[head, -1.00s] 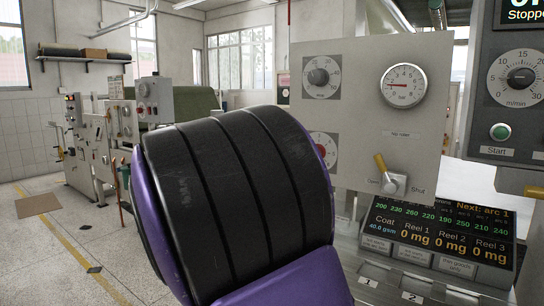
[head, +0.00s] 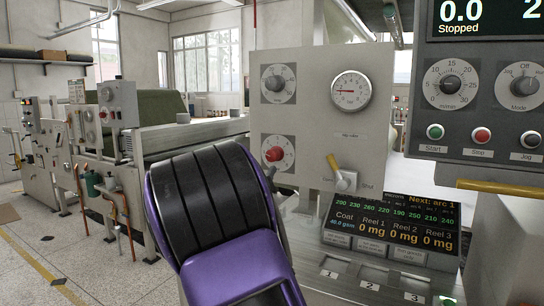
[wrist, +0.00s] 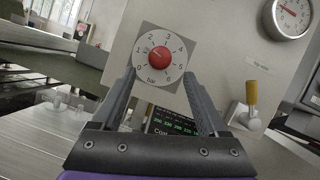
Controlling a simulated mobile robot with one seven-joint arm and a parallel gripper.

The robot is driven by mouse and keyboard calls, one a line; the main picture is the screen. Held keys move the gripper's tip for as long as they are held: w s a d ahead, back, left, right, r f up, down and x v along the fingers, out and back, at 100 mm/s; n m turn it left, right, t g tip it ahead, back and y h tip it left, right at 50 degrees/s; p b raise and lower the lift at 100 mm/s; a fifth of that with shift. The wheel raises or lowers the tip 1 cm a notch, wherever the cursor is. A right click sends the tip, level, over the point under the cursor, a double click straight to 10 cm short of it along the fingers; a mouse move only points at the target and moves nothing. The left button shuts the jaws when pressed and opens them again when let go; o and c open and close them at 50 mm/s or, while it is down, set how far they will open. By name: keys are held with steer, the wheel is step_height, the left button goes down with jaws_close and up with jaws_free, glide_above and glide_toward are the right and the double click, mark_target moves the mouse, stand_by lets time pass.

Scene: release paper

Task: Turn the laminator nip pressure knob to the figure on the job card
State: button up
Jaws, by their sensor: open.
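A red knob (head: 273,154) sits on a white dial on the grey machine panel, below a grey knob (head: 279,82). In the wrist view the red knob (wrist: 160,56) has figures from 0 to 6 and "bar" around it. Its pointer is too small to read surely. My gripper (wrist: 158,68) is open, its fingers apart on either side below the dial, with nothing between them. In the head view my purple and black arm hides most of the gripper. I cannot make out a job card.
A round gauge (head: 351,90) is at the panel's upper right. A yellow-handled lever (head: 342,174) sticks out right of the red knob. A lit display (head: 392,223) stands below. The control box (head: 489,95) at right reads Stopped, with Start, Stop and Jog buttons.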

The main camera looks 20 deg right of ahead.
mark_target(271, 158)
steer(key=x, duration=0.9)
steer(key=shift+w+d+r+p, duration=0.15)
steer(key=shift+d+p, duration=0.1)
steer(key=shift+p, duration=0.15)
jaws_close()
